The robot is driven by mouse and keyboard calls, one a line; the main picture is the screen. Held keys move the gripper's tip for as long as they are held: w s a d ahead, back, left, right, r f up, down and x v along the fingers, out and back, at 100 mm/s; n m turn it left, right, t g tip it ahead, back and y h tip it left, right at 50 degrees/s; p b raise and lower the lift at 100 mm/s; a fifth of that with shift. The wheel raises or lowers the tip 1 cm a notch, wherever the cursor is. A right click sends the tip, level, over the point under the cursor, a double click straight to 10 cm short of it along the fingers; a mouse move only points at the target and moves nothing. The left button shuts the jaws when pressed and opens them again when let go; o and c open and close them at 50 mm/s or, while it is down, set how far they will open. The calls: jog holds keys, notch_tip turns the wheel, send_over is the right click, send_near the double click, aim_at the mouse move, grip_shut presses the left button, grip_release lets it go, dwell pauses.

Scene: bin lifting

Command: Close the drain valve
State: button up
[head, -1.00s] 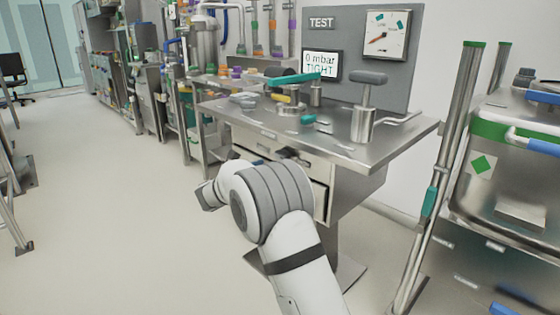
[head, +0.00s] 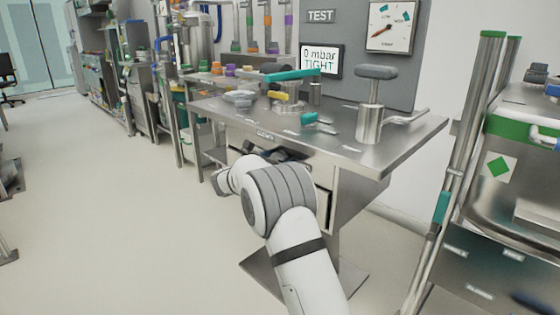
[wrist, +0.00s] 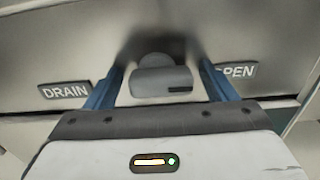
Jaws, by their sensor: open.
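The drain valve's dark grey handle (wrist: 163,82) sticks out from a metal panel in the wrist view. A DRAIN label (wrist: 65,91) is on its left and a partly covered label, apparently OPEN (wrist: 237,72), on its right. My gripper (wrist: 162,75) is open, with one blue finger on each side of the handle. Gaps show between the fingers and the handle. In the head view my arm reaches the bench front under the worktop. It hides most of the handle there.
The steel test bench (head: 350,150) carries a T-handled post (head: 372,110), a teal-handled fitting (head: 290,76) and small parts. A screen (head: 320,61) reads 0 mbar TIGHT, below a dial gauge (head: 391,25). A steel bin (head: 520,165) stands at the right.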

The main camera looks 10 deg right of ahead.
jog(key=shift+d, duration=0.1)
jog(key=c, duration=1)
